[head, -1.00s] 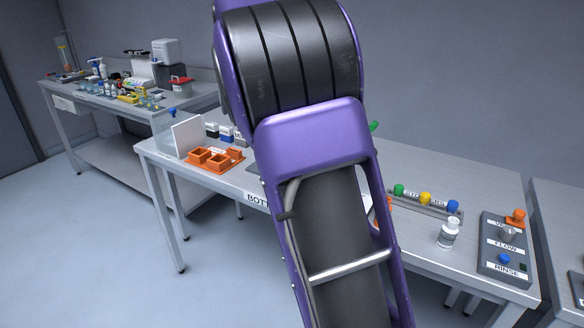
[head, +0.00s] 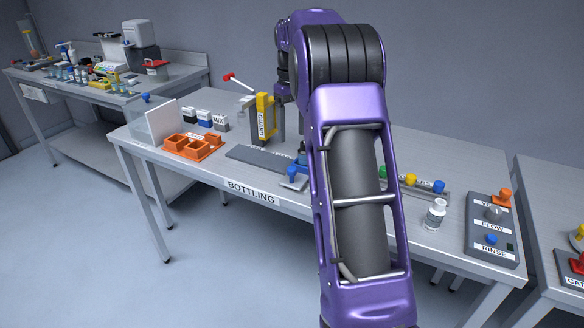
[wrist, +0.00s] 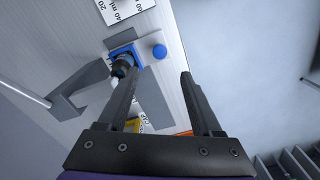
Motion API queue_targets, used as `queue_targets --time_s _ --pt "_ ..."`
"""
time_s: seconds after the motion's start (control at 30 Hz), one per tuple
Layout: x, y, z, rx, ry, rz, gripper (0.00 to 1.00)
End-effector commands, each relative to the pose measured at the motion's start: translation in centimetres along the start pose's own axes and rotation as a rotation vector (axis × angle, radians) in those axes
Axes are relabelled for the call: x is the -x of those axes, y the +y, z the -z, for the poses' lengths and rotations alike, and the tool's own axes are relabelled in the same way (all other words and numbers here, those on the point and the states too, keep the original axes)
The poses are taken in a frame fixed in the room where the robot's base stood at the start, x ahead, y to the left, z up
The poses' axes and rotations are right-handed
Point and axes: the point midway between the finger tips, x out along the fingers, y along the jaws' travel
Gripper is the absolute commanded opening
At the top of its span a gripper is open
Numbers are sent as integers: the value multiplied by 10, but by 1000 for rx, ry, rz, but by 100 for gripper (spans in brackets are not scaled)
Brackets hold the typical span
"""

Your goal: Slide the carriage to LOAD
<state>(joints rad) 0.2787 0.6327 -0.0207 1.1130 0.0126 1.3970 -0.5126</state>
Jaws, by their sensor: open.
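The carriage shows in the wrist view as a blue square holder (wrist: 136,50) on a light grey plate, with a round blue knob (wrist: 159,51) beside it. A dark round part sits at the holder, partly covered by a finger. In the head view the carriage (head: 297,174) is at the right end of a grey track (head: 258,158), partly hidden by my arm. My gripper (wrist: 158,74) is open and empty, with the knob ahead of and between its fingertips; contact cannot be told. In the head view my arm hides the gripper. No LOAD label is readable.
A yellow GUARD frame (head: 264,115) with a red-tipped lever (head: 238,81) stands behind the track. An orange tray (head: 194,145) is at the left. The BOTTLING table's front edge is near.

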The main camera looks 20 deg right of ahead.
Motion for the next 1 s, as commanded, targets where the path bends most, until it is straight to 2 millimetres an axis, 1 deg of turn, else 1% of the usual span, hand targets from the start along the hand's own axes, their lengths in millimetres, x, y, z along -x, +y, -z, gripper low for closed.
queue_targets --time_s 0.03,0.3,0.4,0.5,0.6,0.7,0.97,1.0 --pt "-15 0 0 0 -3 2 66" --pt "-72 -1 0 0 -3 2 66" --pt "-89 -1 0 0 -2 1 66" --pt "-100 0 0 0 -1 0 66" --pt "-108 0 0 0 0 0 66" --pt "-112 0 0 0 0 0 66" --pt "-112 0 0 -1 1 0 66" --pt "-112 0 0 -1 1 0 59"
